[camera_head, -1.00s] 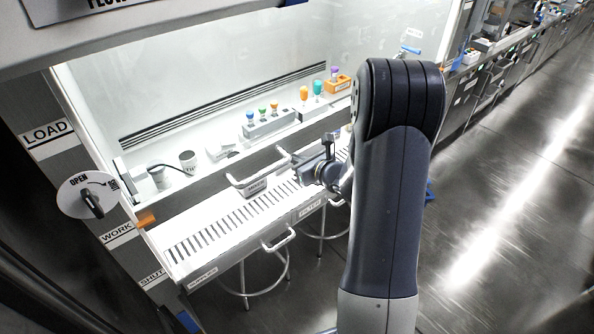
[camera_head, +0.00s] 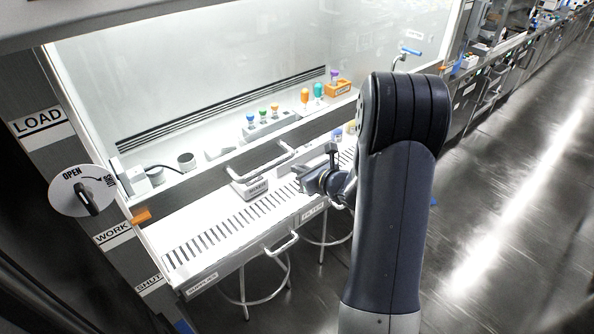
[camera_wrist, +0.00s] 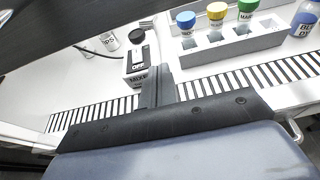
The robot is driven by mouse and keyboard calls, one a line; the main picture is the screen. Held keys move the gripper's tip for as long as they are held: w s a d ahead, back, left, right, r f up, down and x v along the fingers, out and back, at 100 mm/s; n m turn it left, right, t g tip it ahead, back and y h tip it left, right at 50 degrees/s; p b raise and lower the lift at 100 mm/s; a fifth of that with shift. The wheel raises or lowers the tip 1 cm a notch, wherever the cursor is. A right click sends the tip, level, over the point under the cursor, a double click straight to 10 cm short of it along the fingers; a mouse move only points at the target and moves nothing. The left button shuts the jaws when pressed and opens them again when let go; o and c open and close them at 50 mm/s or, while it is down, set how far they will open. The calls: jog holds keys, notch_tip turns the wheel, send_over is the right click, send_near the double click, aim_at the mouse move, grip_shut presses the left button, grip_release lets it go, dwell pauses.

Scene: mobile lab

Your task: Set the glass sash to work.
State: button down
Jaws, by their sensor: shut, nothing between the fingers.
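The glass sash (camera_head: 250,75) fronts the white cabinet. Its dark bottom rail (camera_head: 205,190) carries a pale bar handle (camera_head: 262,163). An orange pointer (camera_head: 141,215) at the rail's left end sits just above the WORK label (camera_head: 113,233), well below LOAD (camera_head: 38,121) and above SHUT (camera_head: 150,285). My gripper (camera_head: 303,172) is right of the handle, apparently apart from it; depth is hard to judge. In the wrist view my gripper (camera_wrist: 157,78) is shut and empty, in front of a mixer (camera_wrist: 138,68).
A round dial marked OPEN (camera_head: 83,192) is on the left post. A tube rack (camera_head: 270,125) and orange rack (camera_head: 338,88) stand inside. A slotted grille (camera_head: 235,230) runs along the front, above a drawer handle (camera_head: 281,243) and stools. The floor at right is clear.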

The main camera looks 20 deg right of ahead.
jog(key=v, duration=1)
jog(key=shift+b, duration=0.45)
jog(key=shift+w+r, duration=0.15)
jog(key=w+a+p, duration=0.3)
jog(key=w+p, duration=0.2)
jog(key=w, duration=0.3)
jog(key=shift+w+r+p, duration=0.3)
jog(key=shift+w+r, duration=0.05)
jog(key=shift+a+f, duration=0.1)
